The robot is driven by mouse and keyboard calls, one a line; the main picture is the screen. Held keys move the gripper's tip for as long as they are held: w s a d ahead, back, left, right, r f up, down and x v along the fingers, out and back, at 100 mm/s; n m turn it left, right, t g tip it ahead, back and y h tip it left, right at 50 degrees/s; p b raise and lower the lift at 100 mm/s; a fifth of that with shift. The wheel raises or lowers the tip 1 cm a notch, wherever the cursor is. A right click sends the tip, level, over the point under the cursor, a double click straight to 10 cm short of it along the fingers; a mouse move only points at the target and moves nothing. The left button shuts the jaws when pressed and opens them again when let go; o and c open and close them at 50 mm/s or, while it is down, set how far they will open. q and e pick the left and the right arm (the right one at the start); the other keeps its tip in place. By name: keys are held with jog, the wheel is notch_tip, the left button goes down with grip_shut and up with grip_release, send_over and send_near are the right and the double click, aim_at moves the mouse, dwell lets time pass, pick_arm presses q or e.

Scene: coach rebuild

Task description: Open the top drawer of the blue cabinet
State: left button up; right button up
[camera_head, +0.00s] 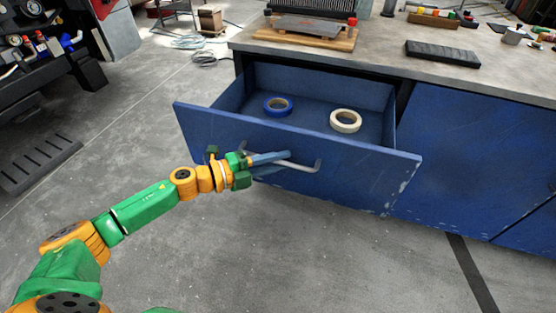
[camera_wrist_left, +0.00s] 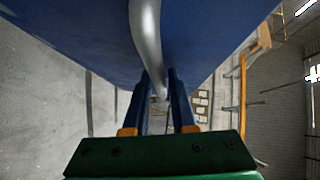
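The blue cabinet (camera_head: 470,155) stands under the workbench, with its top drawer (camera_head: 365,168) pulled well out. A roll of blue tape (camera_head: 278,105) and a roll of cream tape (camera_head: 345,120) lie inside the drawer. The grey bar handle (camera_head: 304,167) is on the drawer front. My left gripper (camera_head: 280,163) is at this handle, one finger on each side of it. In the left wrist view the handle (camera_wrist_left: 146,35) runs between the two fingers of my left gripper (camera_wrist_left: 159,88), which look closed on it. My right gripper does not show.
The worktop (camera_head: 390,60) carries a dark flat block (camera_head: 442,53), a wooden board (camera_head: 305,38) and small items. Another blue front lies right of the drawer. The concrete floor in front is clear. A dark rack with tools (camera_head: 40,60) stands at the upper left.

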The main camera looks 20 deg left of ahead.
pick_arm(q)
jog(key=shift+o, duration=0.9)
jog(key=b+v, duration=0.1)
jog(key=v, duration=0.6)
